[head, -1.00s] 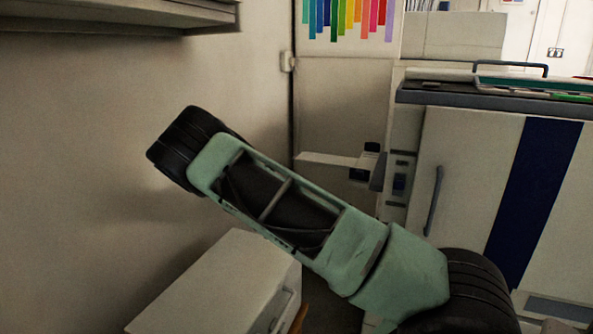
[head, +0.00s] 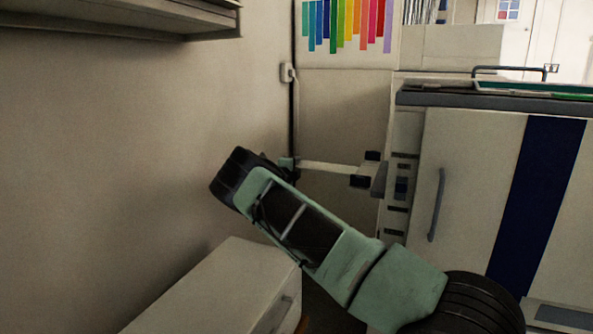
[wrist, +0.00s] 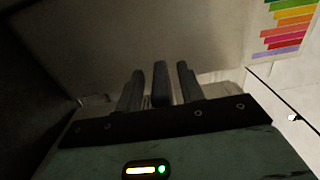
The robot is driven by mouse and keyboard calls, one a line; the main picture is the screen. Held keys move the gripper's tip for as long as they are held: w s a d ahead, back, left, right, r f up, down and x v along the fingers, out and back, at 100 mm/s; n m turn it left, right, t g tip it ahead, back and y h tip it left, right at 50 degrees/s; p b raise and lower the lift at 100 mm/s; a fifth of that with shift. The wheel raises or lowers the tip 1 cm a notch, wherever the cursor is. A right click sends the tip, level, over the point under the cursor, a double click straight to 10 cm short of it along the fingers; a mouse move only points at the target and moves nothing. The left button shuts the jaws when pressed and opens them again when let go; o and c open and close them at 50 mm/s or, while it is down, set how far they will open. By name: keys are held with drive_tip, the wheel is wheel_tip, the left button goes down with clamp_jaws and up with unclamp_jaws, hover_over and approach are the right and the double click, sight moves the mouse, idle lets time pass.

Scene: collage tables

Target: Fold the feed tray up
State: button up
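The feed tray (head: 330,168) appears to be the thin pale flap that sticks out sideways, nearly level, from the left side of a large white machine (head: 468,180). Dark bracket parts sit where it meets the machine. My gripper (head: 288,165) is mostly hidden behind my own wrist in the head view, close to the tray's left end. In the wrist view, dark fingers (wrist: 160,85) point at a pale, dim surface. I cannot tell whether they touch the tray or how far apart they are.
A low white cabinet (head: 225,290) stands below my arm. A shelf (head: 120,15) overhangs at upper left. A plain wall is on the left, with a socket and cable (head: 287,72) near the corner. The machine's dark-edged top (head: 440,98) carries flat items.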

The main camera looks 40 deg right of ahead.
drive_tip(key=shift+w+d, duration=0.2)
drive_tip(key=shift+d, duration=0.2)
drive_tip(key=shift+c, duration=0.4)
clamp_jaws()
drive_tip(key=shift+r, duration=0.55)
drive_tip(key=s+d+r+m+b, duration=0.1)
drive_tip(key=s+r+m+b, duration=0.25)
drive_tip(key=r, duration=0.55)
drive_tip(key=s+d+r+m+b, duration=0.25)
drive_tip(key=r+m, duration=0.25)
drive_tip(key=r, duration=0.4)
drive_tip(key=s+d+r+m+b, duration=0.3)
drive_tip(key=s+r+m, duration=0.1)
drive_tip(key=s, duration=0.4)
drive_tip(key=s+d+r+m+b, duration=0.3)
drive_tip(key=s+r, duration=0.2)
drive_tip(key=s, duration=0.3)
drive_tip(key=shift+s+r+m+b, duration=0.35)
